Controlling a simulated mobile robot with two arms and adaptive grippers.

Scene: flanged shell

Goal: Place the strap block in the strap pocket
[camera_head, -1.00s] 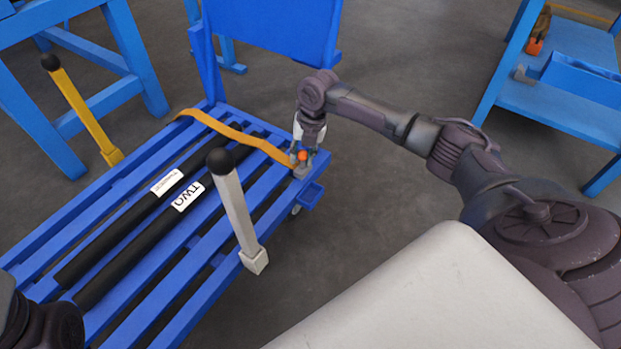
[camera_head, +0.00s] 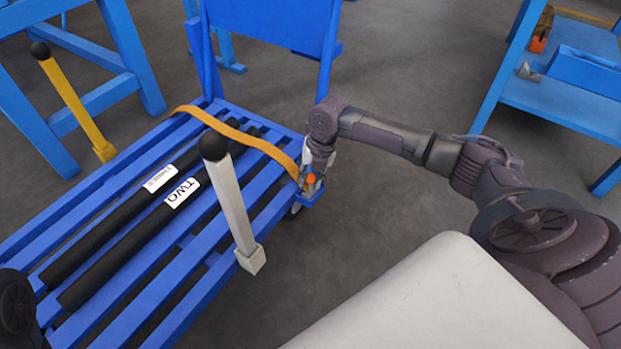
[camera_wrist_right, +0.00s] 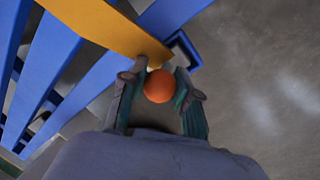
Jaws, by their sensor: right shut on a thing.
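The strap block, seen by its orange knob (camera_head: 311,179), is between the fingers of my right gripper (camera_head: 309,186), which is shut on it. The right wrist view shows the round knob (camera_wrist_right: 158,86) between both fingers (camera_wrist_right: 160,100); the block's body is mostly hidden. The yellow strap (camera_head: 236,134) runs across the cart to the block. The strap pocket (camera_wrist_right: 185,48), a small blue open frame at the cart's edge, is just beyond the fingertips in the wrist view. The gripper largely hides it in the head view, so I cannot tell whether the block is inside. My left gripper is out of view.
The blue slatted cart (camera_head: 205,265) carries two black bars (camera_head: 130,214) under the strap. A white post (camera_head: 233,215) with a black knob stands at its near side, a yellow post (camera_head: 75,105) at the far side. A blue shelf (camera_head: 570,100) stands right; floor between is clear.

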